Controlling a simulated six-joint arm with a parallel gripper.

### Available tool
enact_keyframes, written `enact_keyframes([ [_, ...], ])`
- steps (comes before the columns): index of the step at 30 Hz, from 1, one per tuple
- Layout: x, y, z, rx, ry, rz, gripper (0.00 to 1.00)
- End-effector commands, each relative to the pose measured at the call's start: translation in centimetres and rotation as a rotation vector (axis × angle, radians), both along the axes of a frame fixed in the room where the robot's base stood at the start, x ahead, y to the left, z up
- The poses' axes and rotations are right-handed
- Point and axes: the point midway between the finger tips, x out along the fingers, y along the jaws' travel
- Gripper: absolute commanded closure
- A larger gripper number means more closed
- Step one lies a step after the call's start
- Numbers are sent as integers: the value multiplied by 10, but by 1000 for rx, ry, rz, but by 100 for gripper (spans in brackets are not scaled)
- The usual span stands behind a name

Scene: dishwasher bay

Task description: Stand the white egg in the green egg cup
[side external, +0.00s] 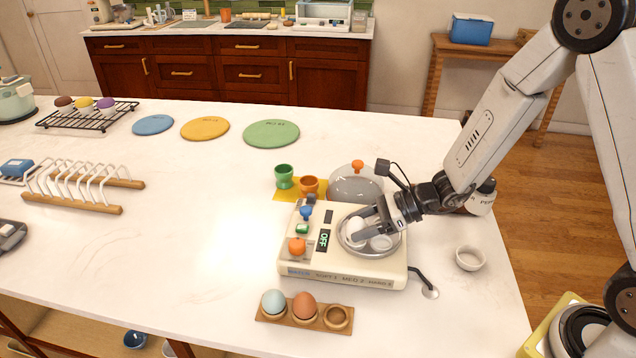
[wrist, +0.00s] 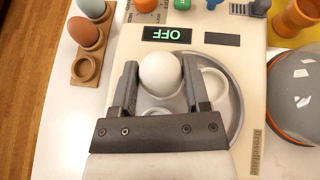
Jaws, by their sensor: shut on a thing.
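The white egg (wrist: 161,74) is between the two fingers of my gripper (wrist: 165,82) in the wrist view, over the round metal plate of the egg cooker (wrist: 133,70). The side external view shows my gripper (side external: 368,226) shut on the egg (side external: 355,229) at the cooker's plate. I cannot tell whether the egg is touching the plate or just above it. The green egg cup (side external: 284,176) stands upright and empty-looking on a yellow mat (side external: 283,196), behind the cooker. An orange egg cup (side external: 309,186) stands beside it.
The cooker (side external: 350,268) has small knobs and an OFF display. A clear dome lid (side external: 352,185) stands behind it. A wooden holder (side external: 283,315) with a blue egg and a brown egg is in front. A small white bowl (side external: 470,258) is at right.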

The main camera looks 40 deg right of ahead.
Motion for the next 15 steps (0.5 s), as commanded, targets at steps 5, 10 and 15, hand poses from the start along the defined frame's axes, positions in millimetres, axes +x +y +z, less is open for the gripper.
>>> enact_keyframes([
  [5, 0, 0, 15, -2, -3, 1, 61],
  [10, 0, 0, 34, -1, -4, 1, 61],
  [15, 0, 0, 55, -1, -4, 1, 61],
])
